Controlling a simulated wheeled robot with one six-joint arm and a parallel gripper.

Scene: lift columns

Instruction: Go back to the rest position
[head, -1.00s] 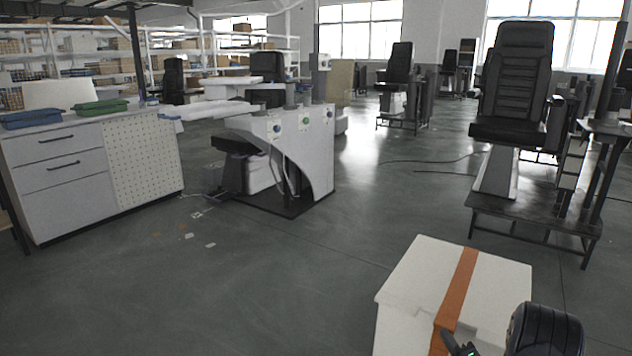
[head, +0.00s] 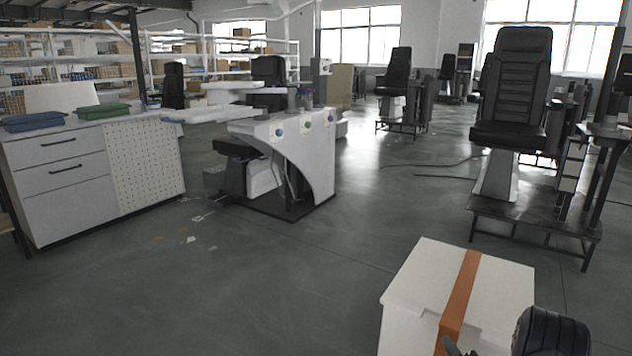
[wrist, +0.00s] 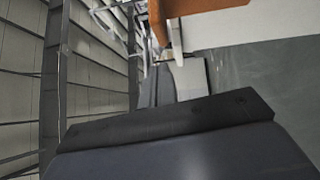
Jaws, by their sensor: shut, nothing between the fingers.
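My gripper (wrist: 158,88) shows in the wrist view as narrow grey fingers beyond a wide dark body, shut with nothing seen between them. In the head view only a small dark piece of my arm's end shows at the bottom edge, beside the orange band of a white box. A round black part of my arm stands at the box's right front corner. The rest of the arm is out of view, so its full pose is hidden.
The white box (head: 410,290) with its orange band (head: 461,295) is close at the bottom right. A white drawer cabinet (head: 62,190) stands left, a white column unit (head: 318,160) in the middle, a black chair (head: 512,90) on a platform right. The floor between is mostly clear.

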